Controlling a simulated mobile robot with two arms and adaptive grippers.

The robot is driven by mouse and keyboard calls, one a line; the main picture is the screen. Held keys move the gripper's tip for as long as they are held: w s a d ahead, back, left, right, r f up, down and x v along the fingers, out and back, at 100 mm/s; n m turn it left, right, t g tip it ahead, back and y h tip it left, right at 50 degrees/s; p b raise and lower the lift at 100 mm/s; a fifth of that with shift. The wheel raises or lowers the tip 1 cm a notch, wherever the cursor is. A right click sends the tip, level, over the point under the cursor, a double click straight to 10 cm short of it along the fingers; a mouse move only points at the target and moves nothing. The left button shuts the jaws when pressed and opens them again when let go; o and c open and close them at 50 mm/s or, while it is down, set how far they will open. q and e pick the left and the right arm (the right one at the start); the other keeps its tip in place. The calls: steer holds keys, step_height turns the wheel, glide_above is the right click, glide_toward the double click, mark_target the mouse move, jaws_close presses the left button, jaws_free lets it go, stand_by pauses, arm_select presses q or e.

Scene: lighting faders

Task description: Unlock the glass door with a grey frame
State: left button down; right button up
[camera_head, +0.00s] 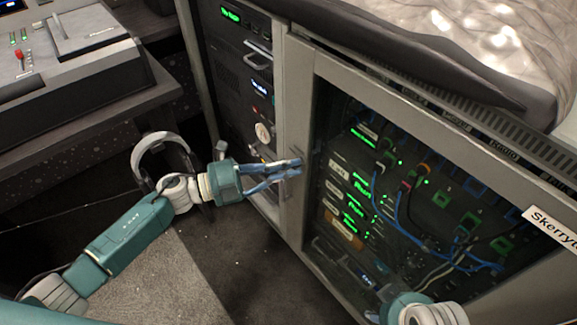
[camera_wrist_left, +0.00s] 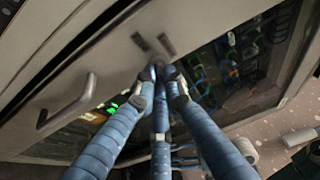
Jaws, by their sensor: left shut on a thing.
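The glass door's grey frame (camera_head: 297,115) surrounds dark glass in front of lit equipment; the door looks closed. My left gripper (camera_head: 296,168) is at the left upright of this frame. Its blue fingers are shut on a small lock part at the frame, which the fingertips mostly hide. In the left wrist view the fingertips (camera_wrist_left: 160,75) meet at the grey frame (camera_wrist_left: 115,65), just below two short dark marks (camera_wrist_left: 153,43). I cannot tell which way the lock is turned. My right gripper is not in view; only a part of my right arm shows at the bottom right.
Left of the door stands a rack (camera_head: 240,75) with a metal handle (camera_head: 258,57). Dark carpet (camera_head: 225,265) lies open in front of the cabinet.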

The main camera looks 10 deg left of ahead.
arm_select(q)
steer(key=c, duration=2.1)
jaws_free()
steer(key=v, duration=1.2)
